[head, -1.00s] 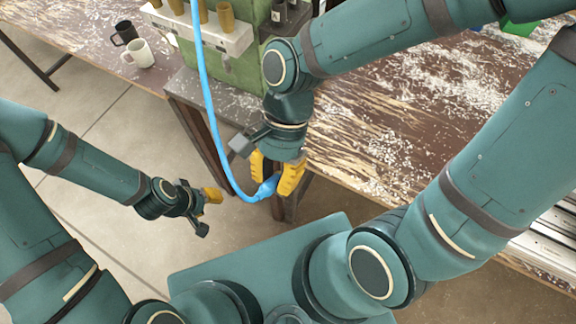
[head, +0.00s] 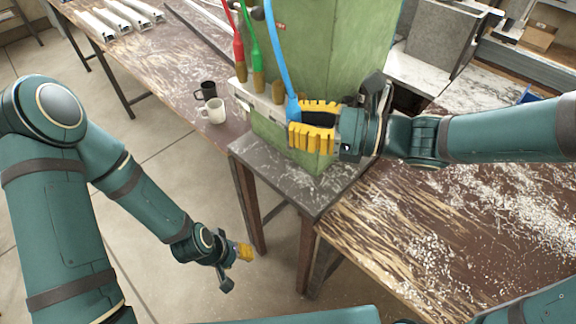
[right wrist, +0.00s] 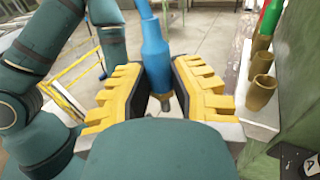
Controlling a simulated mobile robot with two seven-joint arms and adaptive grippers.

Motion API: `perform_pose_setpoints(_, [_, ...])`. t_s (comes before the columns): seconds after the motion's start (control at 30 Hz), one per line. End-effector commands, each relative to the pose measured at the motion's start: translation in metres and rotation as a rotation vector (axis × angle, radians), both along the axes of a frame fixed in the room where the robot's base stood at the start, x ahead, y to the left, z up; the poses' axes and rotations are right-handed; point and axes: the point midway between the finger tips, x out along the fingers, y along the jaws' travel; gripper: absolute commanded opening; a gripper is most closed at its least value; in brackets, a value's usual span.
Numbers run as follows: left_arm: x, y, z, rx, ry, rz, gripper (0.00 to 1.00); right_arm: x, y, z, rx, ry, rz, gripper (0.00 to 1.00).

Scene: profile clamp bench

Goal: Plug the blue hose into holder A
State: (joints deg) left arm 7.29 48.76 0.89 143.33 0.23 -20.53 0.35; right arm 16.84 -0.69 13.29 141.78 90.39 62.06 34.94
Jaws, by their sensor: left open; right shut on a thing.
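The blue hose (head: 281,60) hangs down from above to its end fitting. My right gripper (head: 298,122) is shut on that fitting, beside the green machine. In the right wrist view the blue fitting (right wrist: 154,50) points down between the yellow fingers, its metal tip showing. A pale bar (head: 266,106) on the machine carries brass holders (head: 278,91); the fitting is apart from the empty brass holders (right wrist: 262,93) at the right of the wrist view. My left gripper (head: 243,262) is open and empty, low over the floor.
A red hose (head: 238,45) and a green hose (head: 255,55) sit in neighbouring holders. The green machine (head: 335,60) stands behind my right gripper. A black mug (head: 205,91) and a white mug (head: 213,111) stand left on the table. The bench front (head: 420,235) is largely clear.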

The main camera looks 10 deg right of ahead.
Motion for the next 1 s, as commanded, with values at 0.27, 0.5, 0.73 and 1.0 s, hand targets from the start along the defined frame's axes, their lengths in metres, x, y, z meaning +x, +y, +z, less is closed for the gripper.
perform_pose_setpoints(0.27, [0.0, 0.0, 0.002, 0.0, -0.001, 0.001, 0.44, 0.018, -0.016, 0.014, 0.042, -0.024, -0.099, 0.0])
perform_pose_setpoints(0.5, [0.001, 0.0, 0.004, 0.0, -0.002, 0.002, 0.44, 0.025, -0.023, 0.014, 0.042, -0.024, -0.098, 0.0])
perform_pose_setpoints(0.73, [0.001, 0.0, 0.006, 0.0, -0.003, 0.002, 0.44, 0.033, -0.033, 0.014, 0.042, -0.024, -0.097, 0.0])
perform_pose_setpoints(1.0, [0.002, 0.0, 0.007, 0.001, -0.004, 0.004, 0.44, 0.042, -0.044, 0.014, 0.042, -0.023, -0.097, 0.0])
